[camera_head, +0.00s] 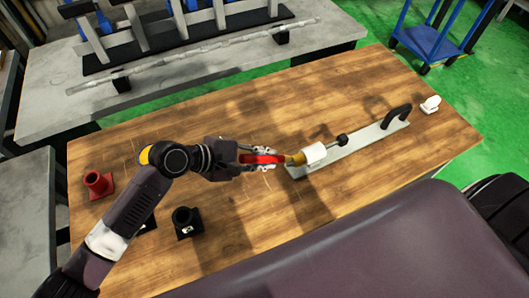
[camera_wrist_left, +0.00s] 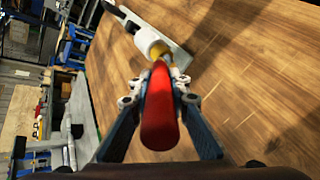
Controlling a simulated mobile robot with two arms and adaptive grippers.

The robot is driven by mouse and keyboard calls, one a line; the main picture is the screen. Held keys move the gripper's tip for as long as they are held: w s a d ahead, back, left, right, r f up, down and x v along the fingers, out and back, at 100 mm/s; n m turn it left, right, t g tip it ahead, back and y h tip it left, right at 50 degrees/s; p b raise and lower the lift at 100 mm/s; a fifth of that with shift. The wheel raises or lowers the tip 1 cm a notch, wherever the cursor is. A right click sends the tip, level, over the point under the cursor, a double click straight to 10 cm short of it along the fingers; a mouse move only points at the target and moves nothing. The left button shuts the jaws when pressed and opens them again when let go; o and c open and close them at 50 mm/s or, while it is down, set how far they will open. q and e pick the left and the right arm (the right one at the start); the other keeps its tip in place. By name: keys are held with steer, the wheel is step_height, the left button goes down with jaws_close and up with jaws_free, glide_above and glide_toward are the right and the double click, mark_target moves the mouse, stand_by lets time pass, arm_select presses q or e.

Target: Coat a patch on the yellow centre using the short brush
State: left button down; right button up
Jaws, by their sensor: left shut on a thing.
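My left gripper (camera_head: 268,160) is shut on the short brush by its red handle (camera_head: 258,158), which shows large in the left wrist view (camera_wrist_left: 160,108). The handle points right, towards a yellow piece (camera_head: 296,159) beside a white cylinder (camera_head: 314,153). The yellow piece also shows just beyond the handle in the left wrist view (camera_wrist_left: 159,50). I cannot tell where the brush's tip ends and the yellow centre begins, or whether they touch. The white cylinder sits over a long pale plate (camera_head: 360,139). My right gripper is not in view.
The plate has a black handle (camera_head: 397,116) at its right end. A red holder (camera_head: 98,184) and a black holder (camera_head: 186,222) stand on the left of the wooden table (camera_head: 250,235). A small white object (camera_head: 430,104) is at right. A grey bench (camera_head: 50,100) stands behind.

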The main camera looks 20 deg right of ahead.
arm_select(q)
steer(key=shift+r+p, duration=0.1)
steer(key=shift+p, duration=0.25)
steer(key=shift+w+d+f+b, duration=0.1)
steer(key=shift+w+f+b, duration=0.25)
steer(key=shift+f+b, duration=0.25)
steer(key=shift+w+a+f+b, duration=0.1)
steer(key=shift+w+f+b, duration=0.3)
steer(key=shift+f, duration=0.25)
steer(key=shift+w+d+f+b, duration=0.1)
steer(key=shift+w+f+b, duration=0.2)
steer(key=shift+f+b, duration=0.3)
steer(key=shift+a+p, duration=0.3)
steer(key=shift+a, duration=0.05)
steer(key=a+p, duration=0.1)
steer(key=a, duration=0.3)
steer(key=shift+s+a, duration=0.1)
steer(key=shift+a, duration=0.6)
steer(key=shift+a, duration=0.1)
